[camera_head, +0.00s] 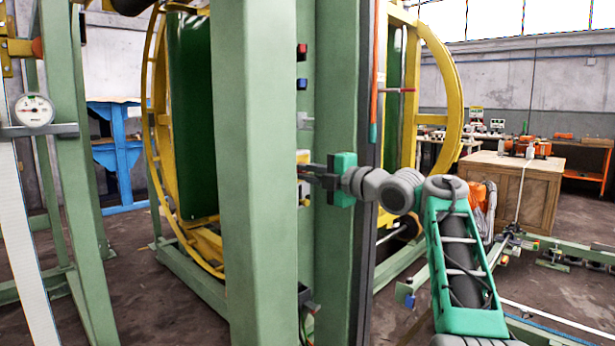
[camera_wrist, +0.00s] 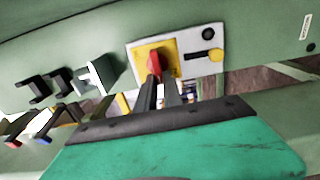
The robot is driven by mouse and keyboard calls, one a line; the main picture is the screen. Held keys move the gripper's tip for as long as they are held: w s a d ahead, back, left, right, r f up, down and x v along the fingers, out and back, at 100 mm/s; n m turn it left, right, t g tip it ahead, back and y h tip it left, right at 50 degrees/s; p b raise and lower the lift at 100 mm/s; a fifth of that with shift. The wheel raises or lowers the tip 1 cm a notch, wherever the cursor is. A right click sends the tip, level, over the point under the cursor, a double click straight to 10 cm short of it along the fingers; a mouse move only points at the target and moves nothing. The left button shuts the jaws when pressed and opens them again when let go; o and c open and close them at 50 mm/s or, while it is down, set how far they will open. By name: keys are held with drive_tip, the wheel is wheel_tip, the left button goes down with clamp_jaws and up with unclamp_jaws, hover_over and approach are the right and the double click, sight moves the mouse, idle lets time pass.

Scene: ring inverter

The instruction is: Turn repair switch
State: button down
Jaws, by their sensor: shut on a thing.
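The repair switch is a red handle (camera_wrist: 154,64) on a yellow plate, set in a white panel (camera_wrist: 190,42) on the green post. My gripper (camera_wrist: 160,84) is shut on the red handle in the wrist view, with its dark fingers at the handle's lower part. In the head view my gripper (camera_head: 304,173) reaches in from the right to the post, and the panel (camera_head: 303,157) shows only as a small yellow and white patch. The handle itself is hidden there by the post and the fingers.
The green post (camera_head: 255,120) stands close in front of the panel. A red button box (camera_head: 301,50) and a blue one (camera_head: 301,84) sit above. Dark brackets (camera_wrist: 48,86) project from the post.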

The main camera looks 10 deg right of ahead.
drive_tip(key=shift+f, duration=0.1)
drive_tip(key=c, duration=1.5)
unclamp_jaws()
drive_tip(key=shift+s, duration=0.1)
drive_tip(key=v, duration=0.7)
drive_tip(key=shift+s+d, duration=0.2)
drive_tip(key=shift+d, duration=0.05)
